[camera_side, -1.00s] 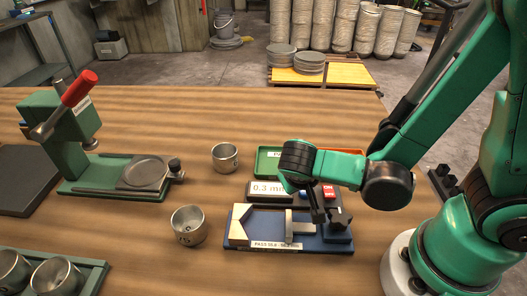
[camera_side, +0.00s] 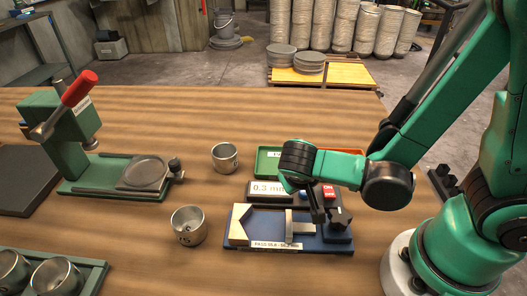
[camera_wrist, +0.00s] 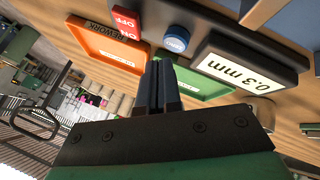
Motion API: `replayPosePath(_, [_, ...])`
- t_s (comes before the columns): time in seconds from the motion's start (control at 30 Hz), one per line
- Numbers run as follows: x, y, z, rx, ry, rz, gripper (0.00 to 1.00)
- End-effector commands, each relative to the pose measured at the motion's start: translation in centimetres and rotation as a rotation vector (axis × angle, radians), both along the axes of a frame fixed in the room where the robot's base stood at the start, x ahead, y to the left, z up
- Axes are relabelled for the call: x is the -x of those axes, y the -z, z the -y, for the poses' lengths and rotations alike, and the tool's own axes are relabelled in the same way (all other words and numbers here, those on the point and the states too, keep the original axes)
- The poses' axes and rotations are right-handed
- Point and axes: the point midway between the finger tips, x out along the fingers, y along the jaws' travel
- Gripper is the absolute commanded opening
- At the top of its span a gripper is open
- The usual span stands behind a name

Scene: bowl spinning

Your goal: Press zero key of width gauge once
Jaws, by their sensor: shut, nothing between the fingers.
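The width gauge is a blue base (camera_side: 270,240) with a light metal V-block and a slide, on the table at the centre. Its display (camera_side: 268,190) reads 0.3 mm and also shows in the wrist view (camera_wrist: 241,72). My gripper (camera_side: 317,218) is shut and empty, fingers pointing down over the gauge's right part. In the wrist view the fingertips (camera_wrist: 159,65) appear just short of the key; contact cannot be told.
A green tray (camera_side: 266,160) and an orange tray (camera_wrist: 100,48) lie behind the gauge. Metal cups (camera_side: 188,226) (camera_side: 225,157) stand to its left. A green press with a red lever (camera_side: 79,88) is farther left, and a green tray of cups (camera_side: 92,276) is at front left.

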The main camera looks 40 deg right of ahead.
Motion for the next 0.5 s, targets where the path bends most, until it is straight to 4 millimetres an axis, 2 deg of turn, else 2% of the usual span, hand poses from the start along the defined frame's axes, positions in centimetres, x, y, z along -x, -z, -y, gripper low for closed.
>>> replayPosePath(0.3, [0.0,-0.2,0.0,0.0,0.0,0.0,0.0])
replayPosePath(0.5, [0.0,-1.9,0.0,0.0,0.0,0.0,0.0])
